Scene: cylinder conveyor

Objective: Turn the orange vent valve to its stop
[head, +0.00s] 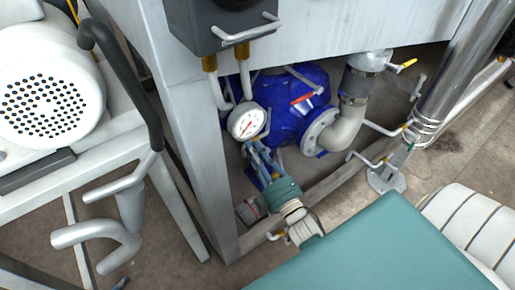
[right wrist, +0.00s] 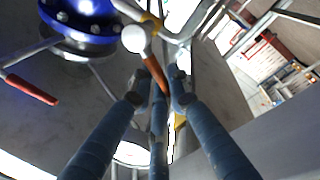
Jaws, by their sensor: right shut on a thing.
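The orange vent valve handle (right wrist: 155,77) shows in the right wrist view as a short orange bar below a white rounded fitting (right wrist: 133,38). My right gripper (right wrist: 165,88) has its blue fingertips closed around the lower part of this handle. In the head view my right gripper (head: 258,153) reaches in just below the white pressure gauge (head: 247,122), in front of the blue pump body (head: 285,88). The orange handle is hidden there by the gripper and gauge. How far the valve is turned I cannot tell. My left gripper is not in view.
A pale elbow pipe (head: 345,125) and a yellow-tipped lever (head: 408,64) stand to the right. A grey frame post (head: 200,150) stands close on the left.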

